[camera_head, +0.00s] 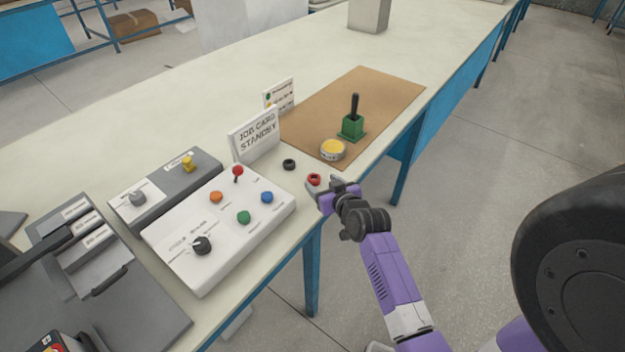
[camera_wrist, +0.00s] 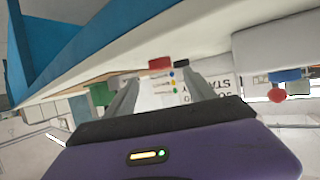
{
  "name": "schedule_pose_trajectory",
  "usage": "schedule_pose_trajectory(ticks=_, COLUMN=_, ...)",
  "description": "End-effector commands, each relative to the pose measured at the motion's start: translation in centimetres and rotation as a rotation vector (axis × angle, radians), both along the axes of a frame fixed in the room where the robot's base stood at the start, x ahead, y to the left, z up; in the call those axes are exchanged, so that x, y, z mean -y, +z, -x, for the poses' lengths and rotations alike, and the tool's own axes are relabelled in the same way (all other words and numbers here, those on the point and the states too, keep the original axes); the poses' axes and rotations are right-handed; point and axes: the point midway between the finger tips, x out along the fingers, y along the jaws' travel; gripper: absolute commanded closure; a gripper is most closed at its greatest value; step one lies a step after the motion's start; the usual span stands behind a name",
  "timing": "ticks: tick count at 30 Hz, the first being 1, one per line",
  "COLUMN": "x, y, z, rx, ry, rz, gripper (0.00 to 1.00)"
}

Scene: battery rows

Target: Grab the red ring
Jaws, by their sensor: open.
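The red ring (camera_head: 314,179) lies on the pale bench top near its front edge, right of the white control panel. My gripper (camera_head: 326,191) is close beside it, on its near right side. In the wrist view the red ring (camera_wrist: 160,63) appears just beyond and between the two fingertips of my gripper (camera_wrist: 161,80). The fingers are apart with nothing held between them. The head view does not show clearly whether a finger touches the ring.
A black ring (camera_head: 289,164) lies just behind the red ring. A control panel (camera_head: 195,247) with buttons, a job card (camera_head: 255,137), a yellow-topped round item (camera_head: 332,150) and a green block with a black handle (camera_head: 353,124) stand nearby. The brown mat (camera_head: 385,90) has clear room.

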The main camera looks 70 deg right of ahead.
Motion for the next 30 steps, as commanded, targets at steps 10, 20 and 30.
schedule_pose_trajectory(ticks=10, x=2.2, y=-1.8, z=-3.0, rx=0.001, ry=0.0, rz=-0.001, gripper=0.36)
schedule_pose_trajectory(ticks=20, x=2.3, y=-2.0, z=-3.2, rx=0.0, ry=0.0, rz=0.0, gripper=0.44)
schedule_pose_trajectory(ticks=30, x=2.3, y=-2.0, z=-3.1, rx=0.0, ry=0.0, rz=0.0, gripper=1.0)
